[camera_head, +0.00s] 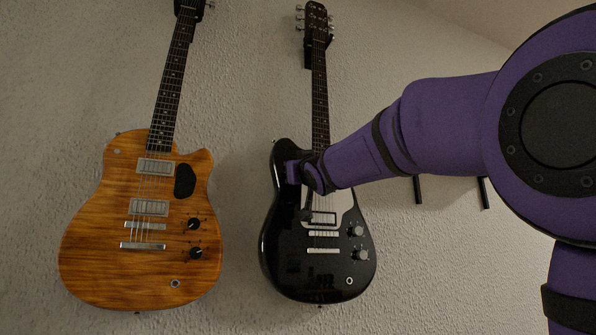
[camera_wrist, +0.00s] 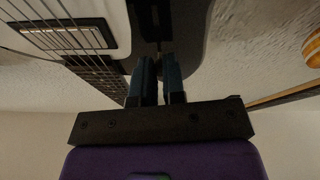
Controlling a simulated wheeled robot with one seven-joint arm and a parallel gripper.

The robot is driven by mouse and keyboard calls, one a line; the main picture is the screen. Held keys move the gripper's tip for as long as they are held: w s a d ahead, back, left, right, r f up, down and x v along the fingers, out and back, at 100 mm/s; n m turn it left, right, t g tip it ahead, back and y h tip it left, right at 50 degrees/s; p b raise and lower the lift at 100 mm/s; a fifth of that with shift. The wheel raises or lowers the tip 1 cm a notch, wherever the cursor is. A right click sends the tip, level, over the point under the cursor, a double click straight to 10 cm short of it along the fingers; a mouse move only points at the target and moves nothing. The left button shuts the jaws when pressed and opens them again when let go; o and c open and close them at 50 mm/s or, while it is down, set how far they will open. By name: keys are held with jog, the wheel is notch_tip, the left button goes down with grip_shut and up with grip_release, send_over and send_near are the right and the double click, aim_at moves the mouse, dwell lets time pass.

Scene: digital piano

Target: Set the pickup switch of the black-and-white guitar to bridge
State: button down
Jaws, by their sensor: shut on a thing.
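The black-and-white guitar (camera_head: 285,250) hangs upright on the wall, with a black body, a white pickguard (camera_head: 343,203) and two knobs at lower right. My gripper (camera_wrist: 159,60) reaches the upper left of its body. In the wrist view the two dark fingers are close together against the guitar face, beside the white pickguard (camera_wrist: 116,18) and the pickup (camera_wrist: 70,36). They are shut on a small part there, at the place of the pickup switch. The switch itself is hidden between the fingers, so its position cannot be read.
An orange wood-grain guitar (camera_head: 115,225) hangs to the left, with bare wall between the two. Its edge also shows at the right of the wrist view (camera_wrist: 312,46). Two black wall pegs (camera_head: 484,193) stick out right of the black guitar. My purple arm crosses from the right.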

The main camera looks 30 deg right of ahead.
jog(key=shift+d+f+t, duration=0.1)
jog(key=shift+f+t, duration=0.05)
jog(key=shift+t, duration=0.25)
jog(key=c, duration=1.2)
grip_release()
jog(key=v, duration=1)
jog(key=shift+s+f, duration=0.25)
jog(key=shift+s, duration=0.05)
